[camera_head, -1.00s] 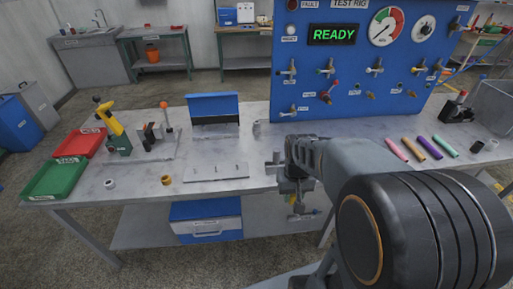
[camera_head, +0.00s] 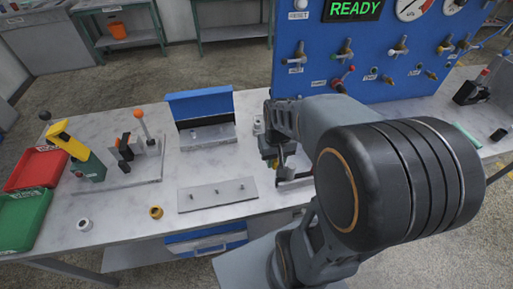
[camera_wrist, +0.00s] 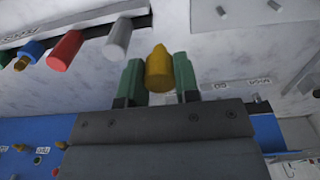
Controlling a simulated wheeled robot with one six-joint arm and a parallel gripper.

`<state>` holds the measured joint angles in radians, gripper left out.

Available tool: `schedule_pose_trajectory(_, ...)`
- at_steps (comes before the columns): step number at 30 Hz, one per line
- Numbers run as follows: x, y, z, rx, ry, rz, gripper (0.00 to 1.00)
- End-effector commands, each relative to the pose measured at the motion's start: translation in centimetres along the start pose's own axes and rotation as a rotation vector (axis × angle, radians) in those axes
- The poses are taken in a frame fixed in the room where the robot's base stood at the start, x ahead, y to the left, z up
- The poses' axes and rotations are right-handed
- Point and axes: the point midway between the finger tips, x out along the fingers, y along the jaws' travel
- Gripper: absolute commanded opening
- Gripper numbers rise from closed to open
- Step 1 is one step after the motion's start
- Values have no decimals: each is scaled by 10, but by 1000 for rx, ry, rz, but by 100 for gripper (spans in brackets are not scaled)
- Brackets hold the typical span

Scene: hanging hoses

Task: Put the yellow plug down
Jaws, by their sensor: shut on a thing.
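The yellow plug (camera_wrist: 158,70) is upright between the green fingertips of my gripper (camera_wrist: 158,82) in the wrist view. My gripper is shut on it. Pale marbled tabletop shows behind the plug. In the head view my gripper (camera_head: 273,163) is over the table at the foot of the blue panel. Only a small yellow bit of the plug shows there, and my arm hides much of that area.
A flat plate with pegs (camera_head: 218,196) lies left of my gripper. A blue-backed stand (camera_head: 200,106) is behind it. A white ring (camera_head: 85,225) and a brass ring (camera_head: 156,212) sit near the front edge. The blue panel (camera_head: 385,70) stands behind my arm. Bare tabletop lies between these.

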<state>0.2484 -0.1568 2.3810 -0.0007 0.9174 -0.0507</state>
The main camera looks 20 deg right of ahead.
Motion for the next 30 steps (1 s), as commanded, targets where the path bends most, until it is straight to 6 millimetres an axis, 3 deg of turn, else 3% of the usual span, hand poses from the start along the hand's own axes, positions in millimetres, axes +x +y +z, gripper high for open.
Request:
schedule_pose_trajectory(5, 11, 1, -25, 2, -5, 0, 7)
schedule_pose_trajectory(15, 53, 0, -99, 5, -7, 0, 7)
schedule_pose_trajectory(21, 80, -1, -122, 4, -3, 0, 7)
schedule_pose_trajectory(30, 96, -1, -135, 2, -2, 0, 7)
